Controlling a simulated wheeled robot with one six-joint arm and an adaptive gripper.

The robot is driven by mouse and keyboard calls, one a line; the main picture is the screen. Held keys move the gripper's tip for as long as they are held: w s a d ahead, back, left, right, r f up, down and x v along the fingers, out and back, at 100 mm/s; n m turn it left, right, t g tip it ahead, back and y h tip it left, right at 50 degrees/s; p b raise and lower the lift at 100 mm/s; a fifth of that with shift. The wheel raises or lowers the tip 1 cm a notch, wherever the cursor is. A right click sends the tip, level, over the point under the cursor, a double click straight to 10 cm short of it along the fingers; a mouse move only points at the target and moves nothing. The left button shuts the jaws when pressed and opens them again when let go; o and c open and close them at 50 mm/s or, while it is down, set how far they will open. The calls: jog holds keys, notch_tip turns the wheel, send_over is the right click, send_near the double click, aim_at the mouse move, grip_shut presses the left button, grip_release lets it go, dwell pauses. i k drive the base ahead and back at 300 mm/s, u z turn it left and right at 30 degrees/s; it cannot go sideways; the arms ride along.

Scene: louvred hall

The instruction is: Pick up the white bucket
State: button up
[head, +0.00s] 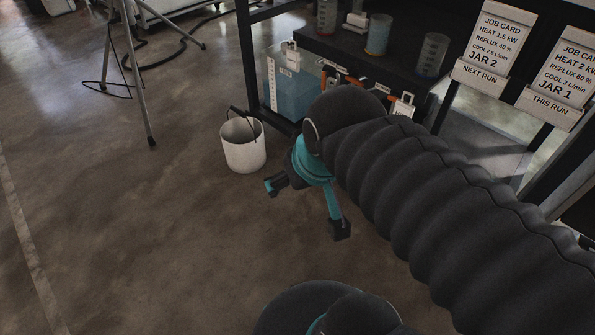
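The white bucket (243,150) stands upright on the floor, left of centre in the head view. Its dark handle (238,112) stands up at the rim. The part of its inside that I can see looks empty. My gripper (306,208) is at the end of the dark ribbed arm, to the right of the bucket and nearer to me. Its two teal fingers with dark tips are spread wide apart. Nothing shows between them, and they look apart from the bucket.
A dark bench (345,48) with beakers stands behind the arm. A clear tank of blue liquid (292,95) is close behind the bucket. Tripod legs (147,115) and a cable stand at upper left. Job cards (492,45) hang at right. The floor (130,230) at left is clear.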

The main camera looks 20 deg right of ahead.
aim_at(243, 136)
jog(key=z, duration=0.4)
jog(key=i, duration=1.5)
jog(key=u, duration=0.55)
